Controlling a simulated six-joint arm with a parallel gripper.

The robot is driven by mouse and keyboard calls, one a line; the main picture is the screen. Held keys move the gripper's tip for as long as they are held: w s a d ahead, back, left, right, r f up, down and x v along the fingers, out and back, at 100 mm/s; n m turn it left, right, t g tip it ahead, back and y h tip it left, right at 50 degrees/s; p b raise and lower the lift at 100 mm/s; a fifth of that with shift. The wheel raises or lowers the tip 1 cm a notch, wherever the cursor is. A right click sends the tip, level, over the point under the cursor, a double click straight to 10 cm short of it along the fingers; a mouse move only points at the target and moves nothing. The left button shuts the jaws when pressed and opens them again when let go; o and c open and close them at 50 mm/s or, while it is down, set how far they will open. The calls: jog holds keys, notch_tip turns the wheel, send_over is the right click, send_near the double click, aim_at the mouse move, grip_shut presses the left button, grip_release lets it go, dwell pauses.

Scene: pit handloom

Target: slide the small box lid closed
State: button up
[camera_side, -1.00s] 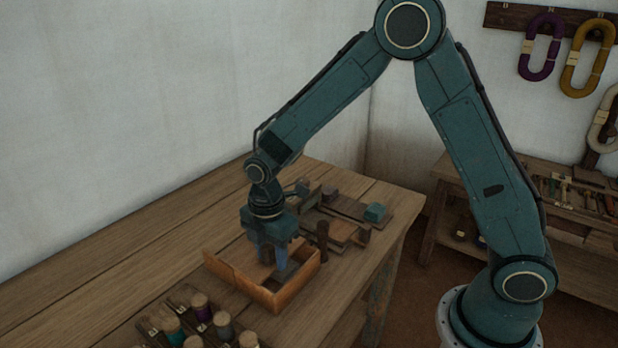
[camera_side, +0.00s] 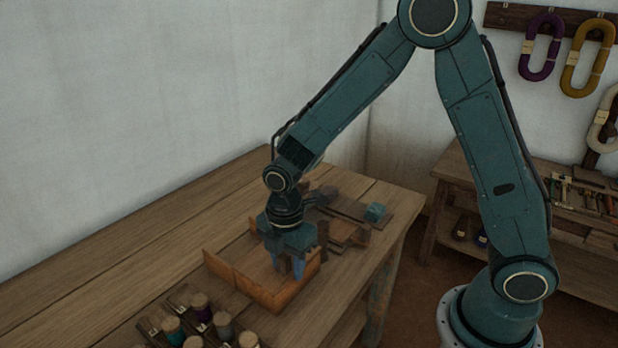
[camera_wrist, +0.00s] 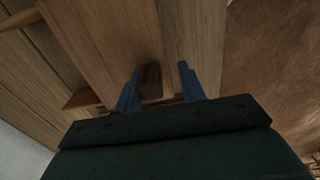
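The small orange-brown wooden box (camera_side: 255,289) sits on the bench in the side view, below my gripper (camera_side: 291,277). A flat brown surface (camera_side: 256,258), perhaps the lid, shows within its walls; my gripper hides the right part, so I cannot tell how far the lid covers the box. The two blue fingers are down at the box's right end. The wrist view shows my gripper (camera_wrist: 161,72) with its fingers apart. A dark brown block or post (camera_wrist: 150,81) appears between them, close to the left finger; I cannot tell whether they touch.
A dark upright post (camera_side: 323,234) stands just behind the box's right end. Loom pieces and a teal block (camera_side: 375,212) lie beyond. Several thread spools (camera_side: 222,324) stand at the front. The bench (camera_side: 120,285) is clear to the left.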

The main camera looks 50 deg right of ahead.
jog(key=shift+s, duration=0.2)
jog(key=shift+w, duration=0.15)
dwell(0.3)
jog(key=shift+w, duration=0.3)
jog(key=shift+o, duration=0.8)
jog(key=shift+r, duration=0.15)
jog(key=shift+r, duration=3.1)
